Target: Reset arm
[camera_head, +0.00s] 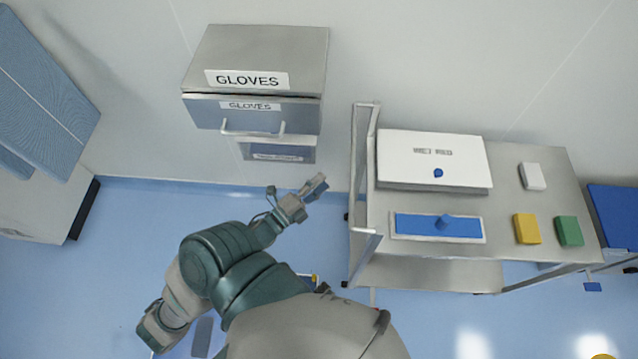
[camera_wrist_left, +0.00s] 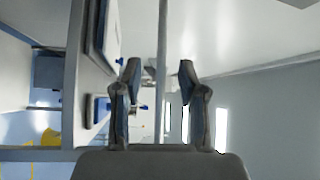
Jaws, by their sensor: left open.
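My left arm reaches up from the bottom middle of the head view. My left gripper (camera_head: 314,187) is above the blue floor, between the glove dispenser and the cart, apart from both. In the left wrist view my left gripper (camera_wrist_left: 158,75) shows two separated fingers with nothing between them. A cart post stands beyond the fingers in that view. My right gripper does not show in either view.
A metal glove dispenser (camera_head: 262,60) hangs on the wall. A metal cart (camera_head: 505,205) at right holds a white box (camera_head: 430,158), a blue-topped tray (camera_head: 410,224), and white (camera_head: 532,176), yellow (camera_head: 527,229) and green (camera_head: 569,231) blocks. The floor (camera_head: 120,260) at left is clear.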

